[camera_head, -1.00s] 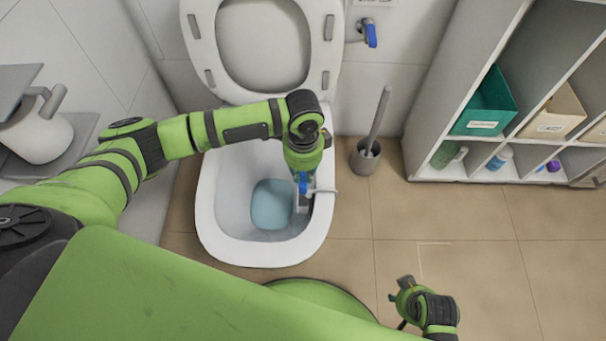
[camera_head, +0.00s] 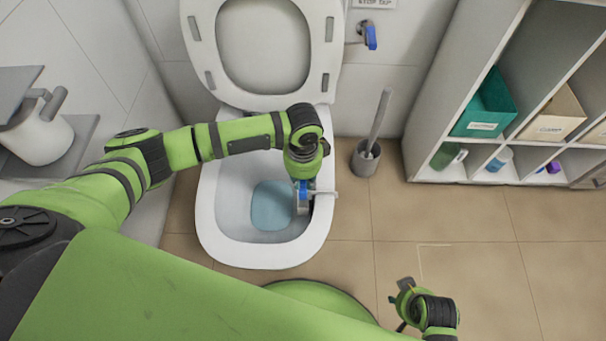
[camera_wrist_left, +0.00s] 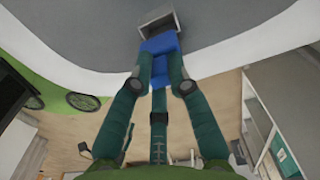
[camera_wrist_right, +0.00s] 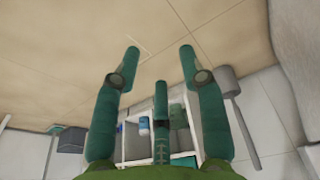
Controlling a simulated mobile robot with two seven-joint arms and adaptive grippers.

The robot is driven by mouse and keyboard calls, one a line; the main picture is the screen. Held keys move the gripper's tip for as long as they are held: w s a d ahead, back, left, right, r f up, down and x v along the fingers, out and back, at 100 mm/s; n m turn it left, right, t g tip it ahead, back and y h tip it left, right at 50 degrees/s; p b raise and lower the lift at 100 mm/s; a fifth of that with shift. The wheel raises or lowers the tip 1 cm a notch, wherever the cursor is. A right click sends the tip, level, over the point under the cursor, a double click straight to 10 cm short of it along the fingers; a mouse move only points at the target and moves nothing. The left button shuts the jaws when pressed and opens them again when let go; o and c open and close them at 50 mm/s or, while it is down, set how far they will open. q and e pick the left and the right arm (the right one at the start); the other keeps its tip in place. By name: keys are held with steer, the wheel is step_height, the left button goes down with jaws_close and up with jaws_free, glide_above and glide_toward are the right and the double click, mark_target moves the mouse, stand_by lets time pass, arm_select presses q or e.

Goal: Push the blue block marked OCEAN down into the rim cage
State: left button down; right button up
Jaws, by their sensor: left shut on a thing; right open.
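The blue block (camera_head: 303,186) is at the right inner edge of the toilet bowl, under my left gripper (camera_head: 302,181). In the left wrist view my left gripper (camera_wrist_left: 160,66) is shut on the blue block (camera_wrist_left: 160,46), whose far end meets the grey rim cage (camera_wrist_left: 156,22). How deep the block sits in the cage is hard to tell. The rim cage (camera_head: 302,206) hangs inside the bowl by the rim. No OCEAN marking is readable. My right gripper (camera_head: 397,292) is low at the right; its wrist view (camera_wrist_right: 160,50) shows it open and empty above the floor.
The toilet bowl (camera_head: 209,215) holds bluish water, with its seat (camera_head: 200,40) raised. A toilet brush in a grey holder (camera_head: 364,160) stands right of the bowl. A white shelf (camera_head: 430,130) with bins and bottles is farther right. The tiled floor (camera_head: 450,225) between is clear.

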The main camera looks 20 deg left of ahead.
arm_select(q)
steer(key=shift+f+b, duration=0.5)
steer(key=shift+f, duration=0.9)
arm_select(e)
steer(key=shift+w+r, duration=0.2)
steer(key=shift+r, duration=0.6)
steer(key=shift+w+r, duration=0.15)
steer(key=shift+r, duration=0.65)
steer(key=shift+r, duration=0.2)
arm_select(q)
steer(key=shift+p, duration=0.5)
arm_select(e)
steer(key=shift+r, duration=0.35)
steer(key=shift+r, duration=0.1)
arm_select(q)
steer(key=shift+p, duration=0.45)
arm_select(e)
steer(key=shift+r, duration=0.3)
steer(key=shift+r, duration=0.3)
arm_select(q)
steer(key=shift+p, duration=0.45)
arm_select(e)
steer(key=shift+r, duration=0.15)
